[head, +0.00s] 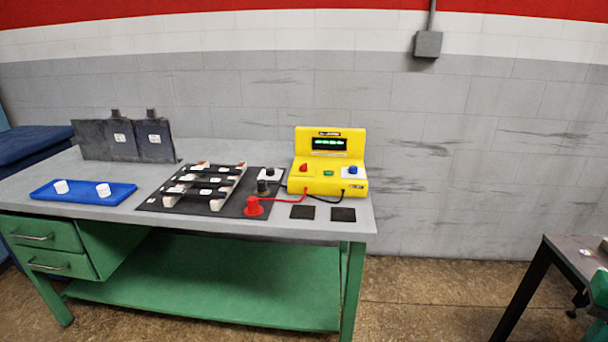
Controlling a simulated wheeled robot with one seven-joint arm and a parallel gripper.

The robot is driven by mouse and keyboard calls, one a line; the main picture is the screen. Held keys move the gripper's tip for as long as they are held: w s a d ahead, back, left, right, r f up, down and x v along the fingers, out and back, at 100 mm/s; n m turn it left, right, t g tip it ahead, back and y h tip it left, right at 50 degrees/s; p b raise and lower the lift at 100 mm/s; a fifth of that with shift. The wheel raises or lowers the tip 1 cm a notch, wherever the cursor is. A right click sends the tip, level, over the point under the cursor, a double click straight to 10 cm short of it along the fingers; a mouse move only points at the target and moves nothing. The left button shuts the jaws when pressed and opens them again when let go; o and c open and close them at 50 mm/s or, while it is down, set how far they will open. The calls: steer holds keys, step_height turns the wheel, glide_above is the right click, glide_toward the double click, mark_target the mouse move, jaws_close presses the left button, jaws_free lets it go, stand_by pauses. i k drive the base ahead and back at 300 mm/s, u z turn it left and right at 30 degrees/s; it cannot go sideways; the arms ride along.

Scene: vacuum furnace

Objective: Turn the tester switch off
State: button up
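The yellow tester (329,146) stands on the right part of the grey workbench, near its back edge. Its dark display (330,144) is lit with green characters. On its lower front sit a red terminal (304,167), a small green switch-like part (328,173) and a blue-and-white knob (352,170). The switch position is too small to tell. A red probe (253,207) and a black probe (263,187) lie in front of and left of the tester, with leads running to it. My gripper is not in view.
The workbench (215,222) also holds a black rack with white pieces (203,187), a blue tray (84,193) with two white cylinders, and dark upright plates (124,138). Two black pads (343,214) lie before the tester. Another table (572,252) stands right, with open floor between.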

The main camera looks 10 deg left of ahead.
mark_target(303, 167)
steer(key=k, duration=0.55)
steer(key=u, duration=0.35)
steer(key=i, duration=1.75)
steer(key=z, duration=0.3)
